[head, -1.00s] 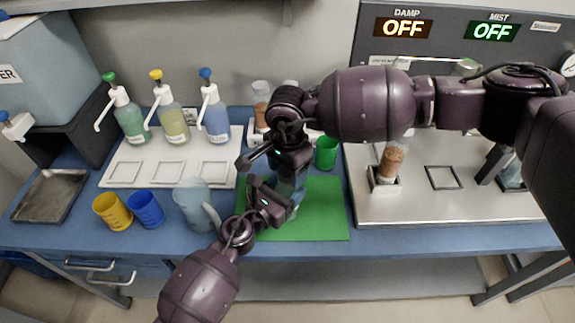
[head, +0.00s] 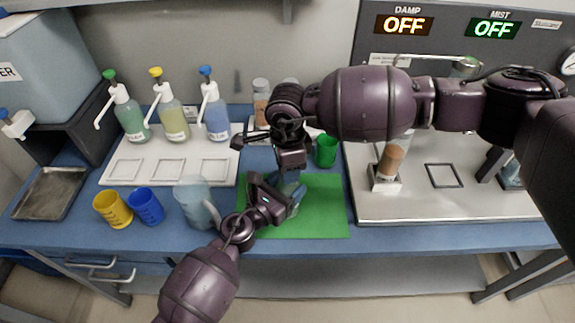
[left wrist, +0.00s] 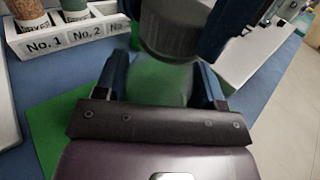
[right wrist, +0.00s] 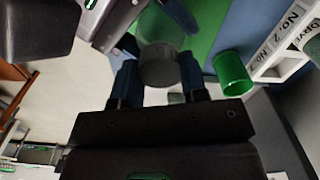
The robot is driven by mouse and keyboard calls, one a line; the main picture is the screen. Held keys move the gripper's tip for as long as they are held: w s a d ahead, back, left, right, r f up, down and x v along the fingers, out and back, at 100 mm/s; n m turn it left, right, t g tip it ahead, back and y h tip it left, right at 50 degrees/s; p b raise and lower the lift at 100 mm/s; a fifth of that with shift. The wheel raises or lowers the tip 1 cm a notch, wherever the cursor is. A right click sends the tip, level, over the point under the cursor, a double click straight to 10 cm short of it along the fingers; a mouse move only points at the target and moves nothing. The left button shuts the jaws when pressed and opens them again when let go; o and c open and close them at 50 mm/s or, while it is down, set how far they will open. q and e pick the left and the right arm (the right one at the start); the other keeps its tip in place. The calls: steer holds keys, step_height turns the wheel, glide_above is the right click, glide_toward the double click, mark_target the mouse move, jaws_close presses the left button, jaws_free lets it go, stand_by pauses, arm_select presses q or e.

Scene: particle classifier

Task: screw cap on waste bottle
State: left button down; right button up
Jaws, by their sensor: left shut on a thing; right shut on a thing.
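The waste bottle (head: 293,195), clear and greenish, stands over the green mat (head: 325,215). My left gripper (head: 283,200) is shut on its body from the front left; the bottle also shows between the blue fingers in the left wrist view (left wrist: 160,82). My right gripper (head: 292,172) is above the bottle, pointing down. It is shut on the dark grey cap (right wrist: 160,65), which sits at the bottle's top in the left wrist view (left wrist: 172,30). The cap is hidden in the head view. I cannot tell how tightly it sits on the thread.
A green cup (head: 326,151) stands close right of my right gripper. A clear jug (head: 192,203), a blue cup (head: 146,207) and a yellow cup (head: 113,209) stand left of the mat. Pump bottles stand on a white tray (head: 225,178) behind. A steel platform (head: 420,207) is at the right.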

steer(key=m, duration=0.6)
steer(key=o, duration=1)
steer(key=shift+r, duration=2.25)
steer(key=shift+c, duration=0.2)
